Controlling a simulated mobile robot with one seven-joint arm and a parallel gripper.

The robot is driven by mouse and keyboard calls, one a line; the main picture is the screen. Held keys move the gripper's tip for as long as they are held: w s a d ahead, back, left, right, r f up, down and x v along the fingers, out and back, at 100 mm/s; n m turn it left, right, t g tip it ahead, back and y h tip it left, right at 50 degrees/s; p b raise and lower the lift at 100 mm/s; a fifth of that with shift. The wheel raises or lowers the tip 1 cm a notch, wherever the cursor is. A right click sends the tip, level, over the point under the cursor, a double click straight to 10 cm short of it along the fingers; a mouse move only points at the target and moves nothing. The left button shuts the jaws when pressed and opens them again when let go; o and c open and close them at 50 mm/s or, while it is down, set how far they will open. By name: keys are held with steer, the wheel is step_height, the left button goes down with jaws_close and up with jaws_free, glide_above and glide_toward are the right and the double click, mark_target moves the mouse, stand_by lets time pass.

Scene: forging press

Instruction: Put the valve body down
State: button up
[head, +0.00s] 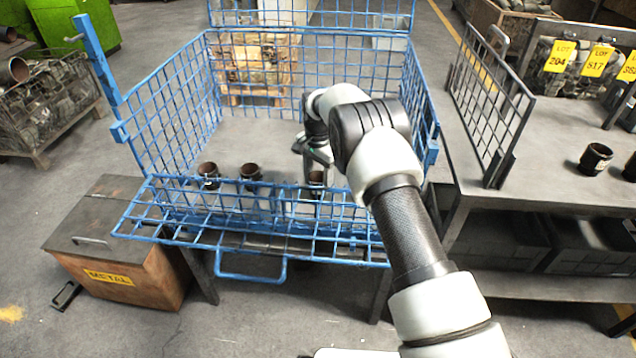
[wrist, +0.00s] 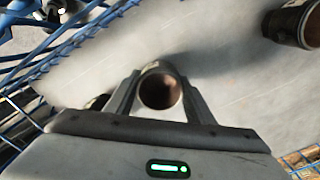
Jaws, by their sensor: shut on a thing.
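The valve body (head: 316,180) is a short dark cylinder with a brown open top, inside the blue wire basket (head: 170,110) near its front side. In the wrist view the valve body (wrist: 160,90) stands between both fingers, open end facing the camera. My gripper (head: 316,164) is shut on it, and my arm reaches over the basket's right side. The front mesh partly hides its lower part, so I cannot tell whether it touches the basket floor.
Two similar bodies, one at far left (head: 208,174) and one nearer (head: 250,174), stand left of my gripper. Behind them the basket floor is clear. A bench (head: 470,130) at right carries a wire panel (head: 488,100) and more bodies (head: 595,158). A metal box (head: 120,245) stands front left.

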steer(key=shift+f, duration=0.15)
steer(key=o, duration=1.4)
steer(key=shift+c, duration=0.2)
